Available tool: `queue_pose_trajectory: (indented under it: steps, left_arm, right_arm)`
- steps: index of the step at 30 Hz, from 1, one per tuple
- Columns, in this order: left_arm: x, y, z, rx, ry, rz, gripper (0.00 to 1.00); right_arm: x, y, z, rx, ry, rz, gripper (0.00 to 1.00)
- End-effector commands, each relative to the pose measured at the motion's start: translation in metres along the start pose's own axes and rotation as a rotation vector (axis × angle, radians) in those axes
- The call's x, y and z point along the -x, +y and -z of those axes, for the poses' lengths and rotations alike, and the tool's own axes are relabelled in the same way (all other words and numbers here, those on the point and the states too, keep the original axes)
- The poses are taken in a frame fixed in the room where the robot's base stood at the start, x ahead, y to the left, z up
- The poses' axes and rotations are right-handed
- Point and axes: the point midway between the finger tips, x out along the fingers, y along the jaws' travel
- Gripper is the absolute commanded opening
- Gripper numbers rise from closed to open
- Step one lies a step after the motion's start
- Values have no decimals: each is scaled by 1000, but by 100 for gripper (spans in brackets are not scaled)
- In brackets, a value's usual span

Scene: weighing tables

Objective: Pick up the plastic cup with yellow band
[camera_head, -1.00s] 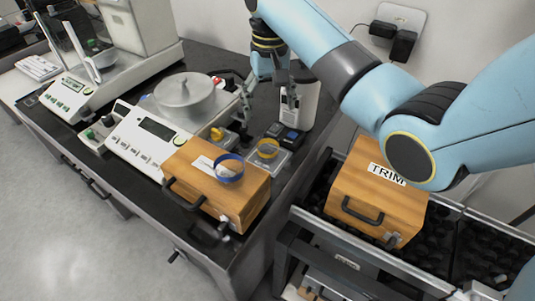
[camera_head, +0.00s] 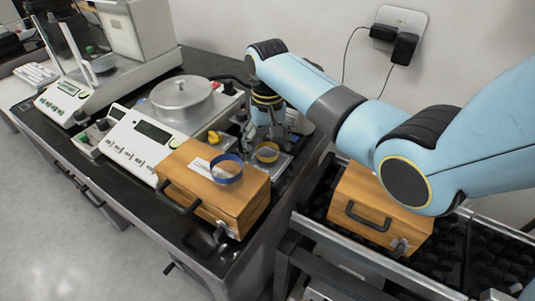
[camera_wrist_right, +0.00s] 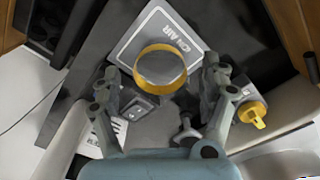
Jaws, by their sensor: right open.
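The plastic cup with yellow band (camera_head: 267,153) stands on a small plate or device on the dark table, just behind the wooden box. My right gripper (camera_head: 271,138) is low, right behind this cup, with its fingers pointing down. In the right wrist view the cup's yellow band (camera_wrist_right: 160,86) shows as a ring between the two spread fingers (camera_wrist_right: 161,76). There is a gap on each side, so the gripper is open and holds nothing. My left gripper is not in view.
A blue-banded cup (camera_head: 227,170) sits on the wooden box (camera_head: 240,206), close in front. A scale (camera_head: 145,142) with a lidded metal pan (camera_head: 181,99) stands to the left. Another wooden box (camera_head: 378,207) sits in the dark rack at right. A yellow knob (camera_wrist_right: 252,112) lies near the right finger.

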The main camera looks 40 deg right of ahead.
Motion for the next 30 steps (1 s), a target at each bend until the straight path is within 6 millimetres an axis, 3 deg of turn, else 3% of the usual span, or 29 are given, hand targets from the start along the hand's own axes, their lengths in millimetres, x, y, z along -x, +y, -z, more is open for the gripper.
queue_pose_trajectory:
  steps: [4,12,23,30]
  left_arm:
    - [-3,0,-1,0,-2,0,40]
    - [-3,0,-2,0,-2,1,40]
    - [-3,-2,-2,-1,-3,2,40]
    - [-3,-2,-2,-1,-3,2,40]
  right_arm:
    - [-18,0,0,1,0,0,78]
    - [-21,0,0,1,1,1,77]
    - [-21,0,0,1,1,1,30]
    - [-21,0,0,1,1,1,26]
